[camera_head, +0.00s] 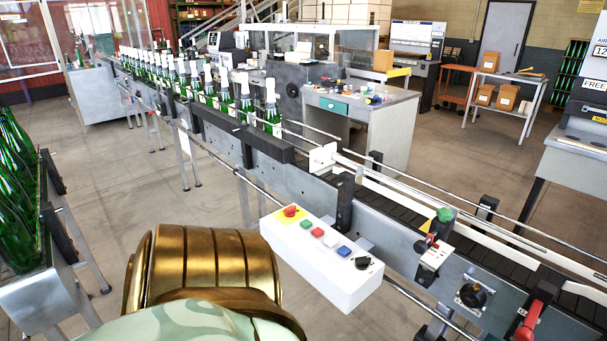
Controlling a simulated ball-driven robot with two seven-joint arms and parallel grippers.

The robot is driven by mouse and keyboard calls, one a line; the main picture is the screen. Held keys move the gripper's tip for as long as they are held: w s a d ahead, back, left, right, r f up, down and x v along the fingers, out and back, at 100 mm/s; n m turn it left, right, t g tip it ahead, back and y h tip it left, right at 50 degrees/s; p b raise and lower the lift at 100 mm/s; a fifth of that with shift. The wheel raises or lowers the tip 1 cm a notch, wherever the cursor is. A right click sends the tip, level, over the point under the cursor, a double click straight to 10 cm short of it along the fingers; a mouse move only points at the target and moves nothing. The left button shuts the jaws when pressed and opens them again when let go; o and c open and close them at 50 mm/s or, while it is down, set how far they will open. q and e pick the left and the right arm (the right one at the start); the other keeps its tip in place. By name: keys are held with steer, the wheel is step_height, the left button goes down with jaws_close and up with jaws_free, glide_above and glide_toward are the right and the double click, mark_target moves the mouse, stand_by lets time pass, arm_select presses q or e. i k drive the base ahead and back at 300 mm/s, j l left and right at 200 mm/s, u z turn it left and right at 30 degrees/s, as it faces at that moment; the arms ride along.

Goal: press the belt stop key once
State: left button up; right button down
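A white control box (320,262) is fixed beside the belt conveyor (395,218), near the middle of the view. Along its top run a red mushroom button (290,211) on a yellow base, a green key (306,224), a red key (317,232), a white key (330,241), a blue key (343,251) and a black knob (362,263). I cannot read any labels, so which key is the belt stop key is not confirmed; the red one is the likeliest. Gold and pale green parts, probably my own arm, fill the bottom left-centre. Neither gripper's fingers are visible.
Green bottles with white tops (225,90) stand in a row on the conveyor's far left part. Guide rails run along the belt.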

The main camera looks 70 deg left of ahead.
mark_target(317, 233)
steer(key=u, duration=2.1)
